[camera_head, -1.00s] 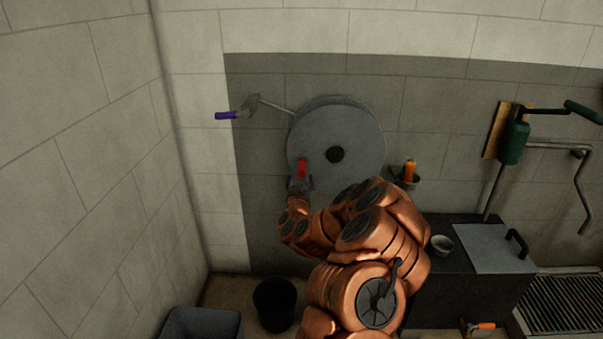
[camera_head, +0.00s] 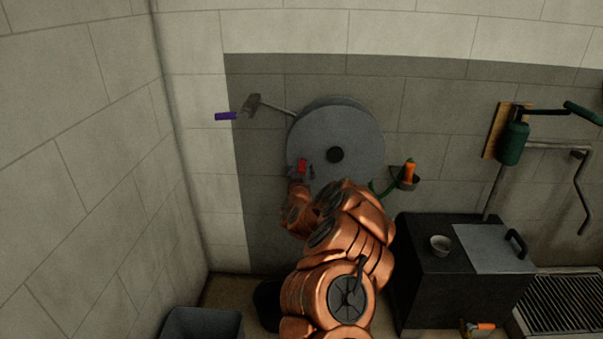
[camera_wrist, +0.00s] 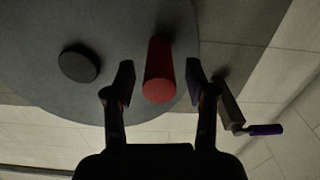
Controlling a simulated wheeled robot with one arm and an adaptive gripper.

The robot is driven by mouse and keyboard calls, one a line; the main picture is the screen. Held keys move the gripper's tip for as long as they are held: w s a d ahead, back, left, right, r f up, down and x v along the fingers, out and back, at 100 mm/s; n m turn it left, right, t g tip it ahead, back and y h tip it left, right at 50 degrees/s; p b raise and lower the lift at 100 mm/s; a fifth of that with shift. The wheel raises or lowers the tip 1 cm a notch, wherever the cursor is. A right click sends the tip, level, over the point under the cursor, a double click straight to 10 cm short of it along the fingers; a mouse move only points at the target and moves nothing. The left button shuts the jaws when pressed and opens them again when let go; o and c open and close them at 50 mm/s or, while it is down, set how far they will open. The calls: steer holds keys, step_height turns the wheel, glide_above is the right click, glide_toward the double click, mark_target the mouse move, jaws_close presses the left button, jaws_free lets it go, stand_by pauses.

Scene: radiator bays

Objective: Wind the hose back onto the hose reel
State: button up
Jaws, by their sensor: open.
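The hose reel (camera_head: 345,125) is a large grey disc on the wall with a dark hub (camera_head: 334,155) at its middle. Its red handle (camera_head: 302,164) sticks out from the lower left of the disc, and in the wrist view the handle (camera_wrist: 160,72) stands between my two fingers. My gripper (camera_wrist: 160,82) is open around the handle, with a gap on each side. In the head view my gripper (camera_head: 300,170) is at the disc's lower left. A green length of hose (camera_head: 384,190) with an orange nozzle (camera_head: 409,171) shows at the right; my arm hides part of it.
A lever with a purple grip (camera_head: 226,116) juts out left of the reel. A black cabinet (camera_head: 450,285) with a small bowl (camera_head: 440,244) stands at the lower right. A green crank device (camera_head: 513,143) is on the right wall. A bin (camera_head: 203,325) stands at the lower left.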

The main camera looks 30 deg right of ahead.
steer(key=shift+c, duration=0.2)
jaws_close()
stand_by(0.4)
